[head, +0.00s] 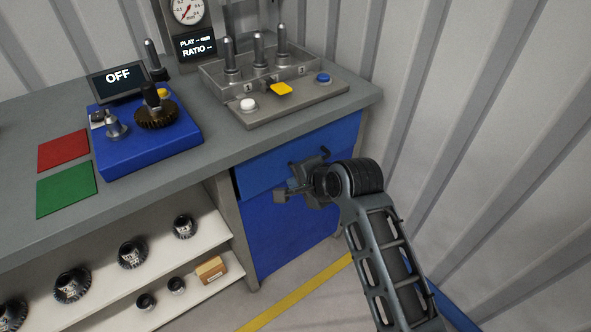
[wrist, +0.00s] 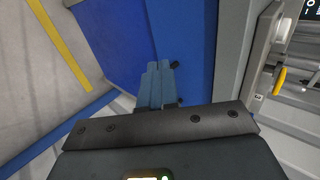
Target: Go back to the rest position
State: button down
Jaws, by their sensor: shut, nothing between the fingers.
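My gripper (head: 284,190) is at the end of my arm, in front of the blue drawer front (head: 290,155) under the right part of the workbench. In the wrist view my gripper's fingers (wrist: 160,70) are together, with nothing between them, and point toward the blue cabinet (wrist: 187,40). I cannot tell whether the fingertips touch the drawer front. My arm reaches in from the lower right of the head view.
The grey workbench (head: 225,155) carries a blue drive unit (head: 150,153) with a screen reading OFF, red (head: 63,150) and green (head: 66,189) mats, and a button panel (head: 290,105). Gears and a small box (head: 211,270) sit on shelves below. A corrugated wall (head: 480,110) stands close right.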

jog(key=s+d+f+n+t+h, duration=0.15)
jog(key=s+d, duration=0.25)
jog(key=s, duration=0.4)
jog(key=s+d+f+n+t, duration=0.1)
jog(key=s+d+f+n, duration=0.2)
jog(key=s, duration=0.5)
jog(key=s+d+f+t+h, duration=0.1)
jog(key=s+d+f, duration=0.3)
jog(key=s, duration=0.5)
jog(key=s+d+r+n+t+h, duration=0.1)
jog(key=s+d+r+n, duration=0.2)
jog(key=s+r, duration=0.6)
jog(key=s+d+r+n+t+h, duration=0.1)
jog(key=s+r+n, duration=0.3)
jog(key=s+r, duration=0.6)
jog(key=s+d+t, duration=0.1)
jog(key=s, duration=0.2)
jog(key=shift+s+d, duration=0.25)
jog(key=shift+d, duration=0.15)
